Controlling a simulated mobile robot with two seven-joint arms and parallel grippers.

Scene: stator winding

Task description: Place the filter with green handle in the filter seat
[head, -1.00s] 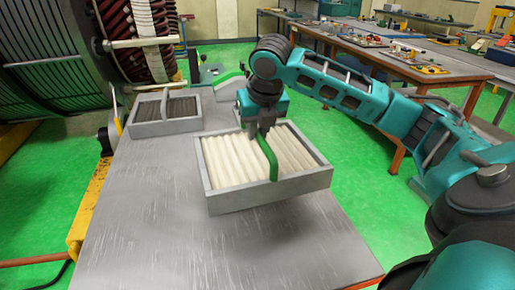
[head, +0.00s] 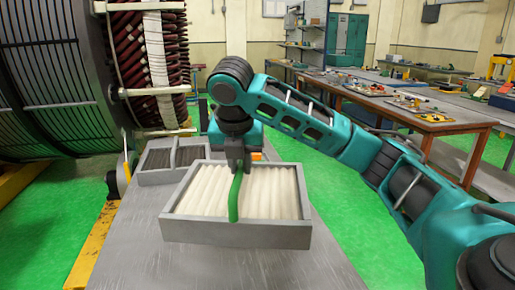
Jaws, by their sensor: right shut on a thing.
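The filter with the green handle (head: 235,200) has a grey square frame (head: 235,233) and white pleats. It is roughly level over the near part of the grey table, and I cannot tell how far above the surface it is. My right gripper (head: 235,166) points down and is shut on the far part of the green handle. My left gripper is not in view. I cannot make out the filter seat; my right arm and the filter hide part of the table's far end.
A second filter with dark pleats and a grey handle (head: 173,158) lies behind and left on the grey table (head: 150,262). The large stator (head: 85,80) stands at the left. A workbench with tools (head: 420,112) is at the back right. Green floor is free right of the table.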

